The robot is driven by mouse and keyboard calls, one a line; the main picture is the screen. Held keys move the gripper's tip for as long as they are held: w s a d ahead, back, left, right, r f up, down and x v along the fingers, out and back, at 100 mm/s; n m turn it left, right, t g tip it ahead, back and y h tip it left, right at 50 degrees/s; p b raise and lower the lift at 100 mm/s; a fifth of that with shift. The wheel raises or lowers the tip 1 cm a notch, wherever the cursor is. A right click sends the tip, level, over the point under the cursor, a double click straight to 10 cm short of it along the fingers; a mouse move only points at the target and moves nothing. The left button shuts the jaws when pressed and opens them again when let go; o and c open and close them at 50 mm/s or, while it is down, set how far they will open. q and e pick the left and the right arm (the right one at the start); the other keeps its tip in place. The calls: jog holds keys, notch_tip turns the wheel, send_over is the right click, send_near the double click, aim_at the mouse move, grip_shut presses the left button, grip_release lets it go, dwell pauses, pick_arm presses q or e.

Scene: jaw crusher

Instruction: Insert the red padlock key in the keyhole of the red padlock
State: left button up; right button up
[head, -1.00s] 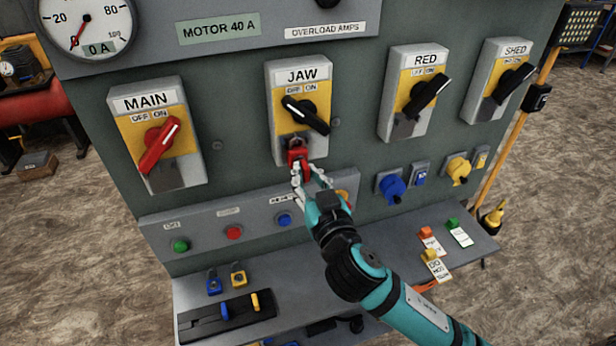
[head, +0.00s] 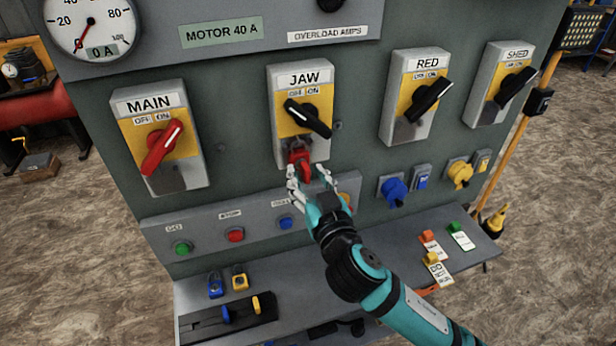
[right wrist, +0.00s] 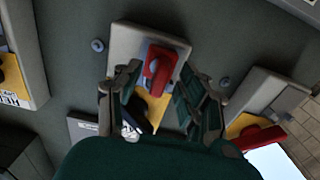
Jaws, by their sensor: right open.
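The red padlock (head: 301,165) hangs at the lower end of the JAW switch box (head: 281,150), below its black handle (head: 307,117). It also shows in the right wrist view (right wrist: 159,68), red against the box. My right gripper (head: 309,179) is open just below and in front of the padlock, with its fingers spread to either side. In the right wrist view the open fingers (right wrist: 162,100) flank the padlock, with no visible grip on it. I cannot make out the red padlock key or the keyhole. My left gripper is not in view.
The shelf below holds a blue padlock (head: 215,285), a yellow padlock (head: 239,278) and a black holder (head: 200,328) with blue and yellow keys. Tags (head: 437,268) lie at the right. The MAIN switch (head: 160,150) and RED switch (head: 420,100) flank the JAW box.

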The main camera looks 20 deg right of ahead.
jog(key=shift+s, duration=0.1)
jog(key=shift+s+d+b, duration=0.1)
jog(key=shift+s+b, duration=0.25)
jog(key=shift+s, duration=1.85)
jog(key=shift+s+b, duration=0.45)
jog(key=shift+s, duration=1.75)
jog(key=shift+d, duration=0.1)
